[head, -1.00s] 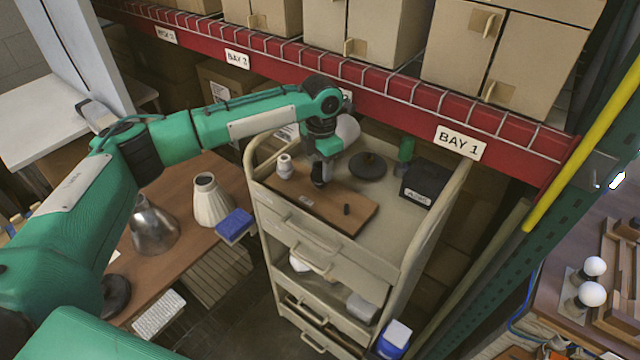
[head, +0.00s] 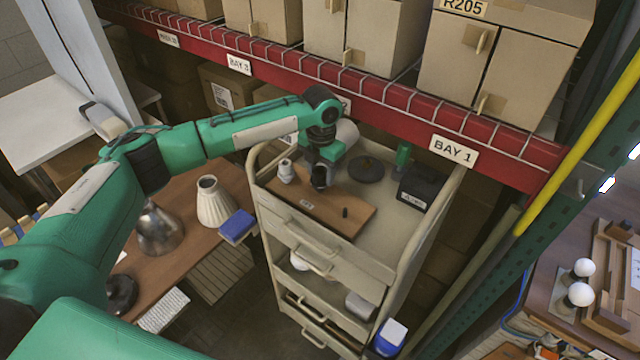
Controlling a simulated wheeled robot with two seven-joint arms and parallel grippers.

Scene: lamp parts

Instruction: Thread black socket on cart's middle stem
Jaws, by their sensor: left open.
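The beige cart (head: 400,235) stands in the middle of the head view, with a brown wooden board (head: 345,222) on its top. The black socket (head: 320,178) is upright near the middle of the board, directly below my left gripper (head: 322,165). The gripper points down and is open at the socket's upper part; I cannot tell whether its fingers touch it. The middle stem is hidden, so the socket's seating on it cannot be told. A white socket (head: 286,171) stands on the board's left part, and a short black stub (head: 345,212) on its right part. My right gripper is out of view.
Behind the board on the cart top are a dark round disc (head: 366,169), a green bottle-like item (head: 403,154) and a black box (head: 418,187). The red shelf beam (head: 380,105) runs close behind. Lamp shades (head: 215,203) stand on the left table.

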